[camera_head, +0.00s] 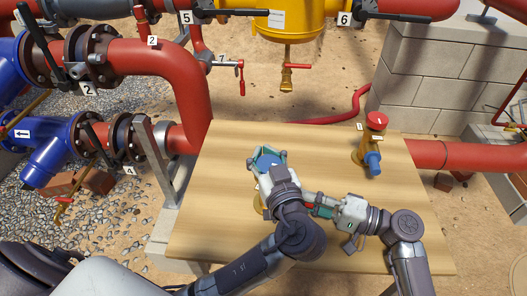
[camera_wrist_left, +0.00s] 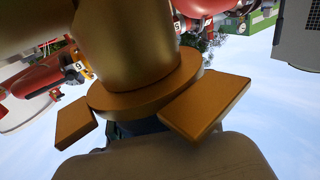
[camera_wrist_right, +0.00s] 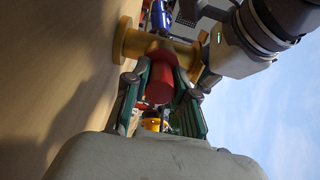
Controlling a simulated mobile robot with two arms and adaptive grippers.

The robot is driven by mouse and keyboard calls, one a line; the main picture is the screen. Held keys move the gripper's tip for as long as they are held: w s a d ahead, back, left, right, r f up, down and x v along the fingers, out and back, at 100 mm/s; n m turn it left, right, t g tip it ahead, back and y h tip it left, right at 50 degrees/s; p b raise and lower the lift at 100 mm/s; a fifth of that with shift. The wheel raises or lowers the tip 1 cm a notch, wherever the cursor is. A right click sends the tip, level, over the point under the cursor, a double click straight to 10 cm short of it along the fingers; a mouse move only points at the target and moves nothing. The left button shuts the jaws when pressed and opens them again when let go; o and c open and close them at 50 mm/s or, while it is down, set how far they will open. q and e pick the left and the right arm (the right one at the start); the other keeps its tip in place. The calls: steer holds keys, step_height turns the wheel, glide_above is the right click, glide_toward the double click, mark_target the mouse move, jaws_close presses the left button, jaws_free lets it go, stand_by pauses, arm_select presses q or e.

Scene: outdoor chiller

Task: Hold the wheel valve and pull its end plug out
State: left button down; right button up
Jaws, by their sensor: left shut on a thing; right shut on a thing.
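A brass wheel valve (camera_head: 259,204) stands on the wooden table under my left arm, mostly hidden in the head view. Its blue top (camera_head: 267,161) shows between the teal fingers of my left gripper (camera_head: 268,157), which is shut on the valve from above. In the left wrist view its brass body (camera_wrist_left: 135,50) fills the upper middle. In the right wrist view its round brass foot (camera_wrist_right: 127,40) meets the table. My right gripper (camera_head: 314,209) is shut on the red end plug (camera_wrist_right: 160,83) at the valve's side. The plug appears to touch the brass body.
A second brass valve (camera_head: 376,141) with a red wheel and blue plug stands at the table's back right. The wooden table (camera_head: 220,215) is clear at the left and back. Red pipes (camera_head: 190,90) lie beyond it, and a block wall (camera_head: 430,75) stands at the right.

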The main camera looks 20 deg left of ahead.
arm_select(q)
steer(key=shift+f, duration=0.1)
arm_select(e)
steer(key=shift+d, duration=0.2)
jaws_close()
steer(key=shift+d, duration=0.35)
steer(key=shift+d, duration=0.25)
steer(key=shift+w+d, duration=0.15)
steer(key=shift+d, duration=2.35)
steer(key=shift+o, duration=2)
jaws_free()
jaws_close()
arm_select(q)
steer(key=shift+c, duration=1.9)
jaws_free()
